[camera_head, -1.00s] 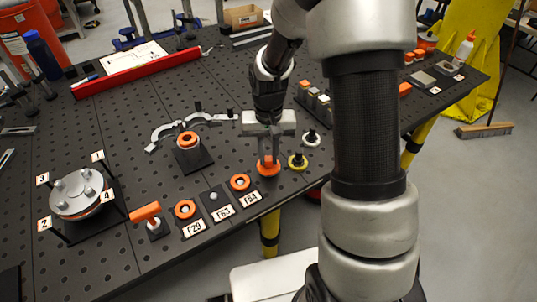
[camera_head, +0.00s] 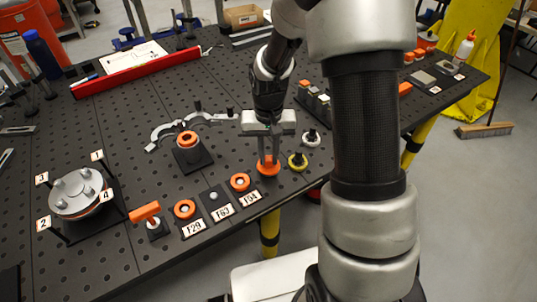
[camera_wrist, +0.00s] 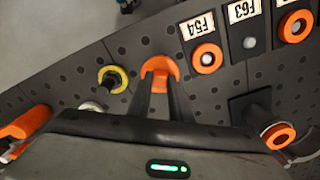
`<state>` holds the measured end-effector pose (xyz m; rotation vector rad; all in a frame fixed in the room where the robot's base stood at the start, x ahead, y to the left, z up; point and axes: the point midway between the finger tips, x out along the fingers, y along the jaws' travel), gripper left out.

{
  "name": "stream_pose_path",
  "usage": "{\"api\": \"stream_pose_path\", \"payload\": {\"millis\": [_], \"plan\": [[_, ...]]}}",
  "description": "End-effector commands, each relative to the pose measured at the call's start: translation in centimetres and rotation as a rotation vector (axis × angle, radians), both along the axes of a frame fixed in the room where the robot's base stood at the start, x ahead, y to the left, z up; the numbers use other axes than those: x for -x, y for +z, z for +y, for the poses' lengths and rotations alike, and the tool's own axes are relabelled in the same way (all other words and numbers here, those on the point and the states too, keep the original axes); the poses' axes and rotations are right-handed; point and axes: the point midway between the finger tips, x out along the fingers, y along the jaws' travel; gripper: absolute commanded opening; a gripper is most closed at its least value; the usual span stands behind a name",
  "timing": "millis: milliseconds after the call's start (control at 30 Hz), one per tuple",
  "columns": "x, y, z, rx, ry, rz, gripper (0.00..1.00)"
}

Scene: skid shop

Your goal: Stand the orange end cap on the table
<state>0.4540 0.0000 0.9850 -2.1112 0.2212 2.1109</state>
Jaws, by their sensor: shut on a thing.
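The orange end cap (camera_head: 268,169) is between the fingertips of my gripper (camera_head: 268,158), at the table's front part. My gripper points down and is shut on the cap. In the wrist view the cap (camera_wrist: 158,67) shows as an orange arc at the fingertips, partly covered by them. It is at or very close to the surface of the dark perforated table (camera_head: 120,130); I cannot tell whether it touches.
A yellow ring piece (camera_head: 298,161) and a white one (camera_head: 312,139) stand close right of my gripper. Left are labelled pads with orange rings (camera_head: 240,182) (camera_head: 185,209). Behind left, a dark block holds an orange ring (camera_head: 188,139). The table's front edge is near.

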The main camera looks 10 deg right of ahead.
Motion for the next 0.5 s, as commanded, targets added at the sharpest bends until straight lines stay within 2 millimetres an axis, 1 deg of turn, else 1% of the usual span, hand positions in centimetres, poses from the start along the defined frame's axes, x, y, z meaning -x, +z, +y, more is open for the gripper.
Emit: {"api": "stream_pose_path", "payload": {"millis": [500], "plan": [[0.0,-1.1,0.0,0.0,0.0,0.0,0.0]]}}
